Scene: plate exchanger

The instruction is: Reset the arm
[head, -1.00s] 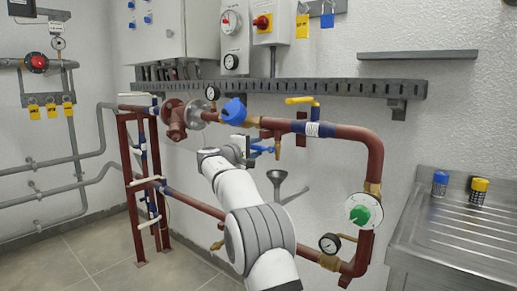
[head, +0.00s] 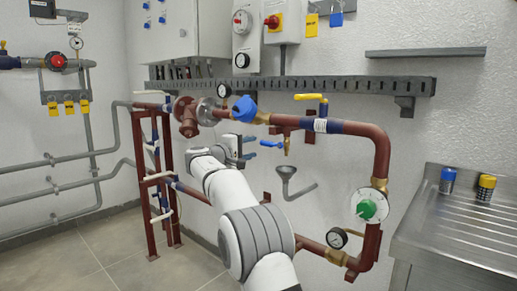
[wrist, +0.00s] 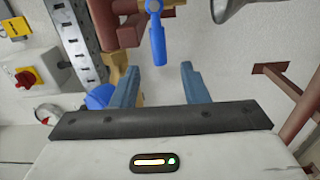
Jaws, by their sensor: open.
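My gripper (wrist: 158,85) is open in the wrist view, with two blue-grey fingers apart and nothing between them. A blue knob (head: 243,107) on the red-brown pipe is above my gripper.
A grey funnel drain (head: 286,173), a green dial valve (head: 367,206) and a gauge (head: 337,238) are right of my arm. A metal sink (head: 450,225) with two capped jars stands at the right. A red-brown pipe stand (head: 160,190) is on the left.

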